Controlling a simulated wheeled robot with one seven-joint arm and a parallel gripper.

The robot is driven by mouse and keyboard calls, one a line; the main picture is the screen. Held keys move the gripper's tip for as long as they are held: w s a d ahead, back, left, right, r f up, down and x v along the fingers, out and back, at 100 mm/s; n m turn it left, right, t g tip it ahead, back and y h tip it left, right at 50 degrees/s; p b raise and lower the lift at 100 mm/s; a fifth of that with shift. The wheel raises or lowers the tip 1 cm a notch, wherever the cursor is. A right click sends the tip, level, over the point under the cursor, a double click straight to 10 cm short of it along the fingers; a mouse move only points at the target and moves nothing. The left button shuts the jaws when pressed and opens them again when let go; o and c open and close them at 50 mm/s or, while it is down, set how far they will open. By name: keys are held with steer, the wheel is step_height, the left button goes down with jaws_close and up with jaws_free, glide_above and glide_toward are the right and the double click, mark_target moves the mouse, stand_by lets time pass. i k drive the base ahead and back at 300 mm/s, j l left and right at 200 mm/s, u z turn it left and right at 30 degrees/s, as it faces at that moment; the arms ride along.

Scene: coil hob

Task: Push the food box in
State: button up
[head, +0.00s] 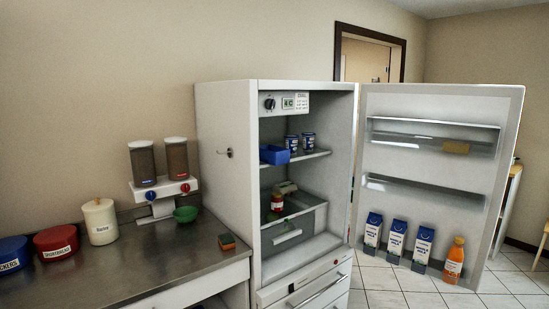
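A white fridge (226,170) stands with its door (440,150) wide open to the right. A small blue open box (274,154) sits on the upper shelf (312,157), at the left near the front edge. Lower in the fridge is a clear drawer-like box (290,237) with a handle on its front. A red-labelled jar (277,203) and a pale green item (287,187) show in or above it. Which of the two boxes is the food box I cannot tell for sure. My gripper is not in view.
Two blue-and-white tubs (292,144) stand on the upper shelf. A steel counter (150,262) at left carries tins, a dispenser (163,180), a green bowl (186,214) and a sponge (227,241).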

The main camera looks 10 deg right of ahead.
mark_target(272, 154)
steer(key=i+l+u, duration=0.2)
steer(key=i+u, duration=0.2)
steer(key=i, duration=0.35)
steer(key=i+l+u, duration=0.45)
steer(key=i, duration=0.3)
steer(key=i+l+u, duration=0.4)
steer(key=i+l, duration=0.25)
